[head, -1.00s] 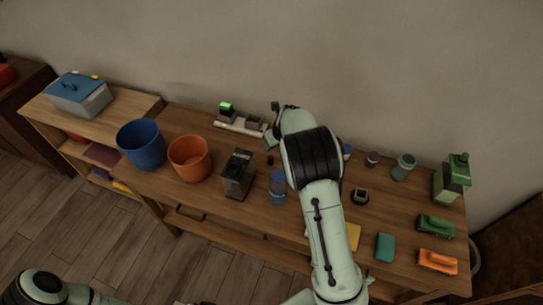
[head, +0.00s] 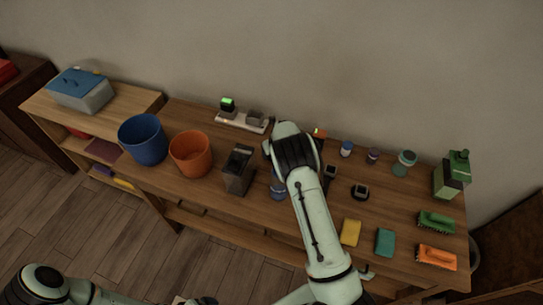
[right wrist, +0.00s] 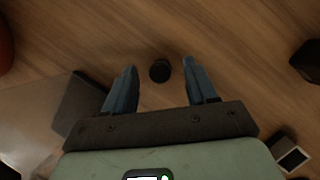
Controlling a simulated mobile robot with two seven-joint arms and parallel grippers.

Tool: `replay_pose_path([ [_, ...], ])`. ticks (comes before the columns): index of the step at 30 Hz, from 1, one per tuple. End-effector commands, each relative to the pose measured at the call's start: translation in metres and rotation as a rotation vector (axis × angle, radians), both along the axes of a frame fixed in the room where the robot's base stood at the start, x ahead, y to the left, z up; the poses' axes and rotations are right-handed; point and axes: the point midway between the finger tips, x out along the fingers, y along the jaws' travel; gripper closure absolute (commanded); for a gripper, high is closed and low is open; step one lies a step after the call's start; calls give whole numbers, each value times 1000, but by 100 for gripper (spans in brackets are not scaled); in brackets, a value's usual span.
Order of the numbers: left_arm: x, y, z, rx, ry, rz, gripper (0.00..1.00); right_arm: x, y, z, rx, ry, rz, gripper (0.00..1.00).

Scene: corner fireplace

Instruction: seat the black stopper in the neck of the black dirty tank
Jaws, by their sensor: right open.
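The black stopper (right wrist: 160,70) is a small dark round piece on the wooden table in the right wrist view. My right gripper (right wrist: 159,65) is open, with one blue-grey finger on each side of the stopper and a gap to both. I cannot tell how far the fingertips are above the table. In the head view my right arm hides the stopper. The black dirty tank (head: 239,170), a dark upright box with a greyer top, stands left of my right arm. My left arm shows at the bottom left, with its gripper out of view.
An orange bucket (head: 190,153) and a blue bucket (head: 143,139) stand left of the tank. A white strip (head: 240,122) lies at the back. Sponges, brushes and a green bottle (head: 452,176) are at right.

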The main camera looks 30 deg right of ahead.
Motion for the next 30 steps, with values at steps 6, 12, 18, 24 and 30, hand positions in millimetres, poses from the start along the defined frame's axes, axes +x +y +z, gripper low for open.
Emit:
replay_pose_path([
  [6, 0, 0, 0, 0, -1, 0, 1, 2, 0, -4, 0, -1, 0, 43],
  [12, 0, 0, 0, 0, -1, 0, 1, 2, 0, -4, 0, -1, 0, 86],
  [18, 0, 0, 0, 0, -1, 0, 1, 2, 0, -3, 0, -1, 0, 100],
  [24, 0, 0, 0, 0, -1, 0, 1, 2, 0, -1, -1, -2, 1, 100],
  [30, 0, 0, 0, 0, -1, 0, 1, 3, 1, 15, 0, -3, 2, 100],
])
